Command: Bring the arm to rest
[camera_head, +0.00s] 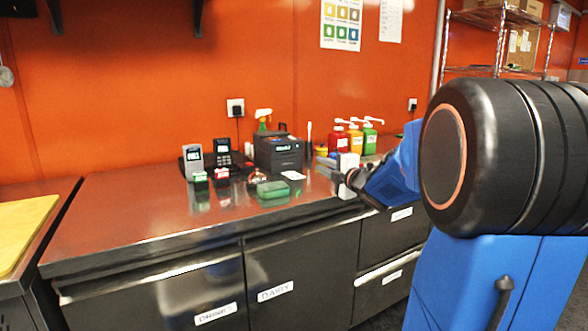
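My arm fills the right side of the view, with a large black joint in front and a blue link reaching left behind it. Its dark end, my gripper (350,181), is small in the view, at the front edge of the steel counter (130,215). A white block-like thing (348,162) shows right at the gripper. I cannot tell whether it is held, touched or only behind. The fingers are too small and partly hidden to show whether they are open or shut.
On the counter stand a grey card terminal (193,160), a black phone-like device (222,153), a black printer-like box (279,153), a green-lidded container (273,189) and red, yellow and green pump bottles (339,140). The counter's left part is bare. A wire shelf (490,18) stands at the back right.

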